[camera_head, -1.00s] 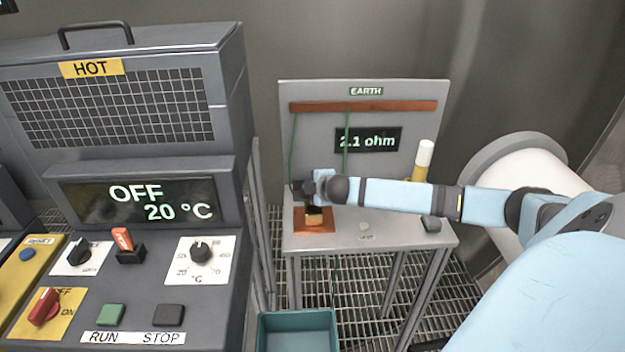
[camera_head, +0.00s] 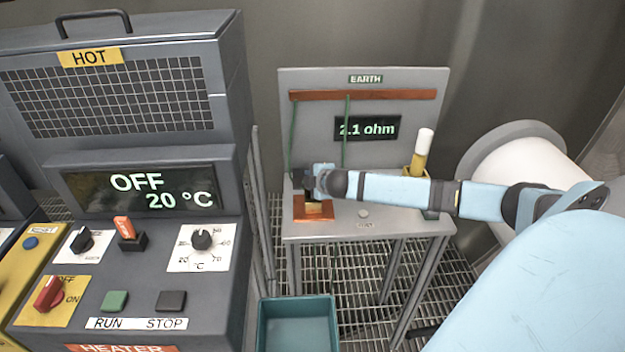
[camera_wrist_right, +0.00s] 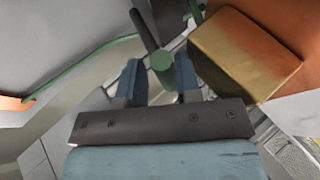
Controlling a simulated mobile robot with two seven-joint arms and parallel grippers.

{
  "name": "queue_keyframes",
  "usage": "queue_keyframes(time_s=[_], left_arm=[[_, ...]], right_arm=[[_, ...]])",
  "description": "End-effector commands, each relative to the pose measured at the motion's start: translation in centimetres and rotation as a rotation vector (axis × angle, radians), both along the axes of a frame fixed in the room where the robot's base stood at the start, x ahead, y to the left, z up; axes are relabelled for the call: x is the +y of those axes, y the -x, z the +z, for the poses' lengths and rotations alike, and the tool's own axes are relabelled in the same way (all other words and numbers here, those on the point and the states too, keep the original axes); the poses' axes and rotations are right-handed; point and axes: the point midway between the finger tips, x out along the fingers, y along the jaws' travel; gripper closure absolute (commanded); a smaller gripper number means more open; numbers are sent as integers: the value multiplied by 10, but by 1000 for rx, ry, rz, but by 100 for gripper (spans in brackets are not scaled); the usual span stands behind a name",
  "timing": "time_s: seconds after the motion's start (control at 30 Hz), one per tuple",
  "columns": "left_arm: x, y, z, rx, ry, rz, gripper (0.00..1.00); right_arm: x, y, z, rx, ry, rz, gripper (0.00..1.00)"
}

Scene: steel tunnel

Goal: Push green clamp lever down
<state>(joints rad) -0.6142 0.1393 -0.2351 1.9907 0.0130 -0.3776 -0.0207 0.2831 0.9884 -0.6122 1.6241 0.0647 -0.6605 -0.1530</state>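The green clamp lever shows in the right wrist view as a round green end (camera_wrist_right: 161,60) on a dark bar. It lies just beyond and between the fingertips of my right gripper (camera_wrist_right: 158,72), whose two blue fingers stand apart. Contact with the lever cannot be told. In the head view my right gripper (camera_head: 316,180) is over the clamp at the left of the earth bench, and largely hides it. A brass-coloured block (camera_head: 319,211) sits below on a copper plate; the block fills the upper right of the wrist view (camera_wrist_right: 243,52). My left gripper is not in view.
The earth panel (camera_head: 420,110) behind reads 2.1 ohm, with green wires (camera_head: 346,135) hanging from a copper bar. The heater cabinet (camera_head: 120,180) stands left. A teal bin (camera_head: 298,325) is below the bench front. A white-and-yellow cylinder (camera_head: 421,150) stands at the right.

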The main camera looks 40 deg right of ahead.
Motion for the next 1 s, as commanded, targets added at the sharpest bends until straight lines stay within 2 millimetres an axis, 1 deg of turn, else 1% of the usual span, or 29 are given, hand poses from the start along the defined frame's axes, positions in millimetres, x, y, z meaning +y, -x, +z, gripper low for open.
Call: queue_keyframes(time_s=[0.03, 0.27, 0.37, 0.47, 0.57, 0.6, 0.67, 0.73, 1.0], left_arm=[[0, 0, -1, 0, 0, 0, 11], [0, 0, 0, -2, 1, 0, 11], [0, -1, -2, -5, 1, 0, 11], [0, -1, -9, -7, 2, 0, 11], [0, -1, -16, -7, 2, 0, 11], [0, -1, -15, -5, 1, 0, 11], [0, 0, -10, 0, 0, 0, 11], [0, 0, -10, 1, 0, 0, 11], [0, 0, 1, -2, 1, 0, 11]], right_arm=[[2, 3, -8, 13, -4, 1, 58], [3, 3, -8, 13, -4, 3, 58], [1, 2, -5, 12, -2, 3, 58], [-2, -2, 4, 8, 0, 3, 58], [-8, -9, 20, 5, 2, 2, 58], [-12, -13, 30, 3, 2, 1, 58], [-16, -19, 42, 16, -10, 0, 58], [-17, -20, 41, 54, -42, 0, 58], [-25, -30, 51, 182, -152, -1, 58]])
